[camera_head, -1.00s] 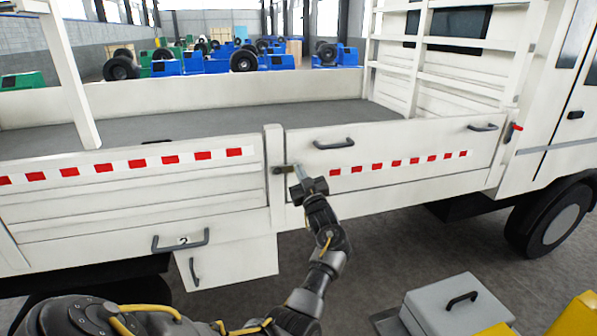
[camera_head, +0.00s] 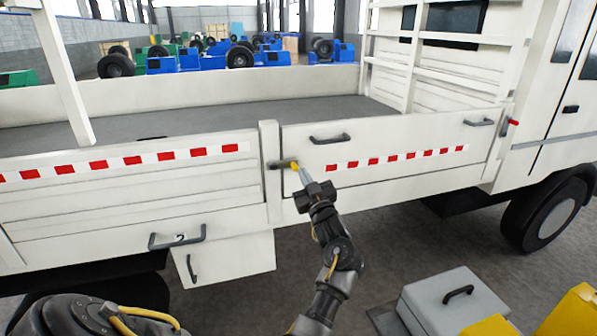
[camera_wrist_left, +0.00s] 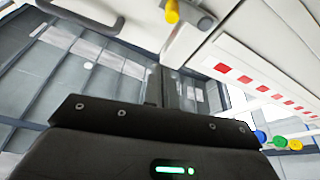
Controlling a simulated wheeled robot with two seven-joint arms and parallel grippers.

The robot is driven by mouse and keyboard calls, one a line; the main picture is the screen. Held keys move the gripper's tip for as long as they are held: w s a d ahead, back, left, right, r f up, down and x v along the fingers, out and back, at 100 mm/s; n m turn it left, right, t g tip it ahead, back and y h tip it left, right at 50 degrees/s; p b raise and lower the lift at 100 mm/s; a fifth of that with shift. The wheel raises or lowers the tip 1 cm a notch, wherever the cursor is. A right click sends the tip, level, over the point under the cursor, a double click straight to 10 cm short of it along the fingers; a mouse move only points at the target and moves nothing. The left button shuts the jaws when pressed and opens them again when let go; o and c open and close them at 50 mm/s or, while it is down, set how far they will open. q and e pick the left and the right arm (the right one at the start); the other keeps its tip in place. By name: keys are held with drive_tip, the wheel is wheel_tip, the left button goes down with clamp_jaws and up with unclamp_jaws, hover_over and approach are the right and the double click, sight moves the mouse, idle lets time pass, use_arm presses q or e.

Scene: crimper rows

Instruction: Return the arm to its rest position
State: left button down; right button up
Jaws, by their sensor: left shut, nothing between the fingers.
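My left arm comes in from the bottom of the head view. Its gripper (camera_head: 304,177) is shut and empty, just in front of the truck's side panel. Its fingertips are close below a dark latch (camera_head: 279,165) with a yellow end (camera_head: 295,166); I cannot tell whether they touch. My right gripper is not in view.
The white truck side panel (camera_head: 400,177) with a red-striped band spans the view. A grey box (camera_head: 452,301) with a black handle stands at the lower right, beside yellow objects (camera_head: 572,315). Open floor (camera_head: 400,245) lies between box and truck.

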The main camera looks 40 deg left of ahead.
use_arm(q)
drive_tip(key=shift+v, duration=1)
